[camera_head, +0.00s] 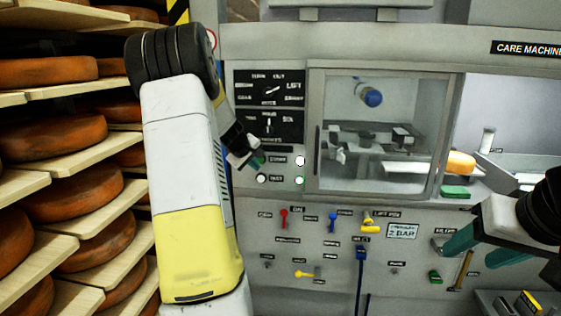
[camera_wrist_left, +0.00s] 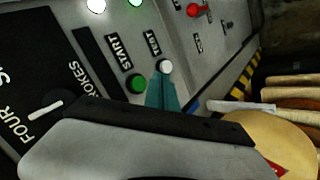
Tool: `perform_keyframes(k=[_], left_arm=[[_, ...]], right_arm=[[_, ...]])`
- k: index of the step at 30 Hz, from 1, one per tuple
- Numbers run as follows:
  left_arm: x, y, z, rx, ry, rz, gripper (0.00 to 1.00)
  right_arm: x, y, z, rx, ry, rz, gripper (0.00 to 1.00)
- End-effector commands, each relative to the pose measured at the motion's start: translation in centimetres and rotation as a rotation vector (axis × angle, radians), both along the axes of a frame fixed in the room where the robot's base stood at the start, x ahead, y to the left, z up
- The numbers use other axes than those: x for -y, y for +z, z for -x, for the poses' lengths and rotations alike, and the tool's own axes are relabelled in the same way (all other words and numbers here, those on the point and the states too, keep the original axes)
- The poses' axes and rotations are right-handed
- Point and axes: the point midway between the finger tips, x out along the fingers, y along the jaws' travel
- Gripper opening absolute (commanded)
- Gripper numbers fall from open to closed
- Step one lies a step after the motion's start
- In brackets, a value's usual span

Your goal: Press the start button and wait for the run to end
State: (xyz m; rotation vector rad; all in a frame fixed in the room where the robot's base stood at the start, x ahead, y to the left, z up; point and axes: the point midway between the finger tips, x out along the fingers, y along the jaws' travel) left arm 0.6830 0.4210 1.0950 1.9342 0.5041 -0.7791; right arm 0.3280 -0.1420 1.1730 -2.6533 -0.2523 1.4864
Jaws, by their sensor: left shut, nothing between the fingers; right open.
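The green start button (camera_wrist_left: 137,84) sits beside its START label in the left wrist view. A white button (camera_wrist_left: 165,66) is next to it, with its own label. My left gripper (camera_wrist_left: 162,82) is shut and empty; its teal fingertips lie close to both buttons, and contact cannot be told. In the head view the left gripper (camera_head: 254,161) is at the panel's button rows and partly covers the start button. A white lamp (camera_head: 300,161) and a green lamp (camera_head: 299,180) appear lit right of the labels. My right gripper (camera_head: 482,248) is open and empty at the lower right.
Two dials (camera_head: 270,90) are above the buttons. A windowed chamber (camera_head: 380,130) right of them appears closed. An orange cheese piece (camera_head: 461,163) lies further right. Coloured levers (camera_head: 283,218) line the lower panel. Shelves of cheese wheels (camera_head: 50,138) stand at the left.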

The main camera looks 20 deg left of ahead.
Motion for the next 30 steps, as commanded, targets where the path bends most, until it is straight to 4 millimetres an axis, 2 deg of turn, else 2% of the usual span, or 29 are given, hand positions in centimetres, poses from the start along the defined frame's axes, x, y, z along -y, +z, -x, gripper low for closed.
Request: perform_keyframes(k=[7, 27, 30], left_arm=[[0.4, 0.0, 1.9, 0.000, 0.001, -0.001, 0.00], [0.5, 0.0, 2.1, 0.000, -0.001, -0.001, 0.00], [1.4, 0.6, 2.3, 0.000, -0.021, -0.008, 0.00]], right_arm=[[0.0, 0.0, 0.0, 0.000, 0.000, 0.000, 0.54], [0.0, 0.0, 0.0, 0.000, 0.000, 0.000, 0.54], [0.0, 0.0, 0.0, 0.000, 0.000, 0.000, 0.54]])
